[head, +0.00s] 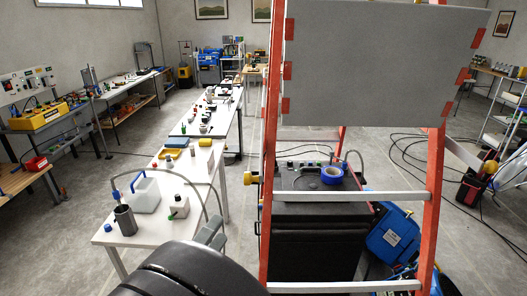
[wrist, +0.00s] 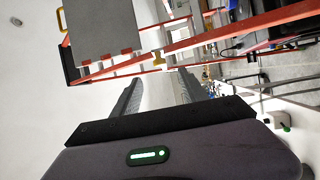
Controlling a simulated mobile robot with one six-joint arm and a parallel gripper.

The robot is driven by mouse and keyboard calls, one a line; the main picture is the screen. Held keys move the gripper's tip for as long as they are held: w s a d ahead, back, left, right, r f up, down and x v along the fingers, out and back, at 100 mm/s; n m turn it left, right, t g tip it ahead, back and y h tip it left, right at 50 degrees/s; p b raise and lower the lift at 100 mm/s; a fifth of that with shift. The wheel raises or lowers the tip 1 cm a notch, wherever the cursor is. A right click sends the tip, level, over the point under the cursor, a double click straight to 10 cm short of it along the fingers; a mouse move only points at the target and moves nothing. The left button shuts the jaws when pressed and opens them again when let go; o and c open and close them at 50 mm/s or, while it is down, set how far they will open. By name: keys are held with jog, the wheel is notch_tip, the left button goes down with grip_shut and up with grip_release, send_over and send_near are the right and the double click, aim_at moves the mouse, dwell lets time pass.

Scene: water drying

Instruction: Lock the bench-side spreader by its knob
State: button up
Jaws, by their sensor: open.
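An orange-red stepladder (head: 436,160) stands right of centre in the head view. A yellow knob (head: 250,177) sticks out from its left rail, on the bench side, at about mid height. In the wrist view the ladder lies sideways, and the yellow knob (wrist: 158,61) shows beyond and roughly between my fingertips. My gripper (wrist: 159,76) is open and empty, its two dark fingers spread apart and clear of the knob. The spreader bar itself is hard to make out.
A grey panel (head: 380,65) is taped across the ladder's upper part. A black case (head: 315,245) sits behind the rungs. Cables lie on the floor at right.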

aim_at(247, 179)
jog(key=x, duration=1.1)
jog(key=a+x, duration=0.1)
jog(key=x, duration=0.4)
jog(key=shift+w+d+r, duration=0.1)
jog(key=shift+w+r, duration=0.15)
jog(key=shift+w, duration=0.15)
grip_shut()
dwell(0.4)
